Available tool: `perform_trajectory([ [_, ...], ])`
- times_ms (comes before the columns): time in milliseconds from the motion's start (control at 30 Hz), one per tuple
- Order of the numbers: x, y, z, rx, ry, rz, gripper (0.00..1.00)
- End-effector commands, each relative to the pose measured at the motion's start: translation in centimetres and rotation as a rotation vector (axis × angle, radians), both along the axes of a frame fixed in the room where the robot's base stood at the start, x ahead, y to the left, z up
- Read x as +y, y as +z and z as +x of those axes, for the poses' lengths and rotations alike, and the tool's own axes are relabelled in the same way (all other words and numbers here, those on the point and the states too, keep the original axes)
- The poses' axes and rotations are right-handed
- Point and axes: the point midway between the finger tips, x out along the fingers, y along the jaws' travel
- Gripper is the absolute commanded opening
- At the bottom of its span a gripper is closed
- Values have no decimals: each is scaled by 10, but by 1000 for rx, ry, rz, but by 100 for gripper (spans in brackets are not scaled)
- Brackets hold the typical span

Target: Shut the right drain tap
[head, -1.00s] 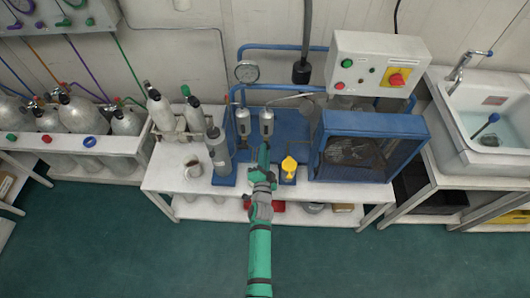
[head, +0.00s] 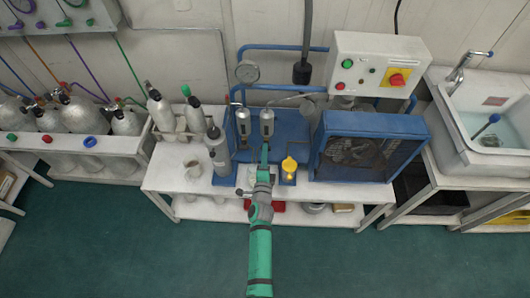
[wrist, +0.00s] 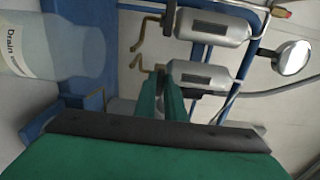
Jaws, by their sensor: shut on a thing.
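Two silver cylinders hang side by side on the blue panel: the left one (head: 243,121) and the right one (head: 267,122). In the wrist view they lie sideways, the right cylinder (wrist: 200,75) below the left one (wrist: 215,26). My gripper (head: 264,150) is at the lower end of the right cylinder. In the wrist view its green fingers (wrist: 168,95) are close together there, shut on the right drain tap, which they mostly hide. A bent brass drain pipe (wrist: 143,62) shows beside the fingers. The left drain tap (wrist: 168,22) shows as a dark lever under the left cylinder.
A bottle labelled Drain (wrist: 60,50) is near my gripper. A yellow item (head: 288,169) and a blue guarded unit (head: 368,148) stand to the right.

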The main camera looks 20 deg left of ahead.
Motion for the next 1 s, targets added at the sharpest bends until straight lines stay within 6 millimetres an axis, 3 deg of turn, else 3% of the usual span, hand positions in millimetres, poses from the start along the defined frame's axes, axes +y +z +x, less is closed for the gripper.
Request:
perform_trajectory([
  [367, -1, -1, 0, 4, -1, 7, 0],
  [400, -1, -1, 0, 4, -1, 7, 12],
  [467, -1, -1, 0, 4, -1, 6, 26],
  [500, -1, -1, 0, 4, -1, 6, 28],
  [800, -1, -1, -2, 3, 0, 5, 28],
  [1000, -6, -2, -20, 5, 0, 5, 28],
])
